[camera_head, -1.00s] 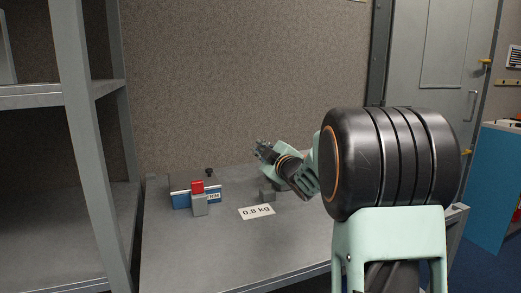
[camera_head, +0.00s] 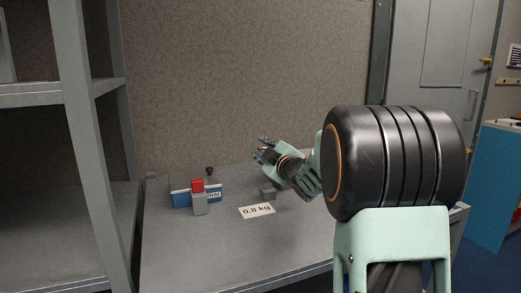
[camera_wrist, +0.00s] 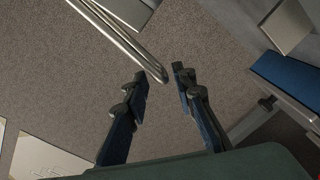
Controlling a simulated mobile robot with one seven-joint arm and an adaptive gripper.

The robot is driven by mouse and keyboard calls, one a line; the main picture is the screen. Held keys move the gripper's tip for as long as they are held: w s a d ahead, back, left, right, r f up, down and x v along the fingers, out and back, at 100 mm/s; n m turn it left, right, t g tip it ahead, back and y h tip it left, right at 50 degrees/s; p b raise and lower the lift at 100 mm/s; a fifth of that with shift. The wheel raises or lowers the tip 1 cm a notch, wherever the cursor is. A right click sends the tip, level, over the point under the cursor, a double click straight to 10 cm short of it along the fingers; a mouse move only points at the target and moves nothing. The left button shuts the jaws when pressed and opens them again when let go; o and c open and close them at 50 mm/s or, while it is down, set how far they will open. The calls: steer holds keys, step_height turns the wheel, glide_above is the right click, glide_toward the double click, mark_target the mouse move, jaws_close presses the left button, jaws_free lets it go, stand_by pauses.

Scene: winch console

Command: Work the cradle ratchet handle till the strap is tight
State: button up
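My gripper (camera_head: 261,148) is over the back of the grey bench in the head view, pointing up and left toward the wall. In the wrist view my gripper (camera_wrist: 160,75) has its two dark fingers apart, with nothing held between them. A pale metal bar (camera_wrist: 118,38) runs in from the top left, and its rounded end shows near the gap between the fingertips. I cannot tell whether it touches them or is the ratchet handle. I cannot make out the strap or cradle in either view.
On the grey bench (camera_head: 180,250) stand a blue box (camera_head: 181,199), a red-topped grey block (camera_head: 199,200), a small grey block (camera_head: 267,192) and a "0.8 kg" card (camera_head: 257,210). A metal shelf rack (camera_head: 85,130) stands left. The bench front is clear.

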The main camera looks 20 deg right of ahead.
steer(key=s+d, duration=0.1)
steer(key=s, duration=1)
steer(key=shift+s+d, duration=0.2)
steer(key=shift+s, duration=0.05)
steer(key=shift+o, duration=0.2)
steer(key=shift+r, duration=0.1)
